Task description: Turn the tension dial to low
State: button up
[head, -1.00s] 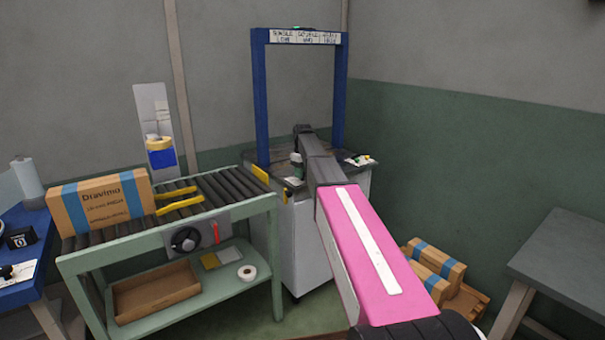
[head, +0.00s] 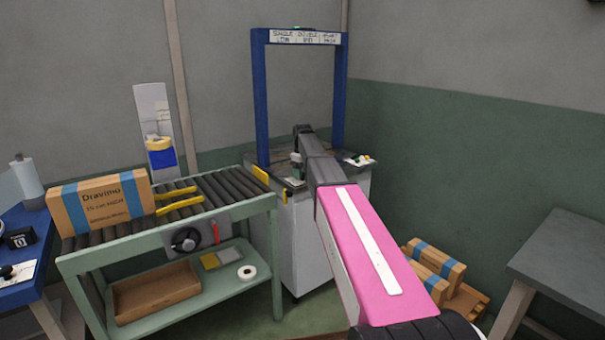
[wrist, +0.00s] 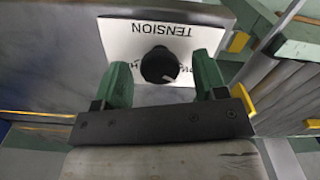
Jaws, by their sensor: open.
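The tension dial (wrist: 159,66) is a round black knob on a white plate marked TENSION (wrist: 163,30), which reads upside down in the wrist view. A small white mark shows on the knob's lower right edge. Letters on both sides of the knob are partly hidden by my fingers. My gripper (wrist: 161,62) is open, with one green finger on each side of the knob and a visible gap on both sides. In the head view the dial cannot be made out, and my arm hides most of the gripper at the strapping machine (head: 305,240).
A blue arch (head: 261,100) rises behind my gripper. A roller conveyor (head: 215,190) stands left, bearing a Dravimo box (head: 100,203), yellow guides and another black knob (head: 186,239). Boxes on a pallet (head: 470,300) and a grey table (head: 565,255) are at right.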

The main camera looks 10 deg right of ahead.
aim_at(303, 174)
notch_tip(303, 174, up, 11)
dwell(0.5)
jog(key=shift+s+f, duration=0.15)
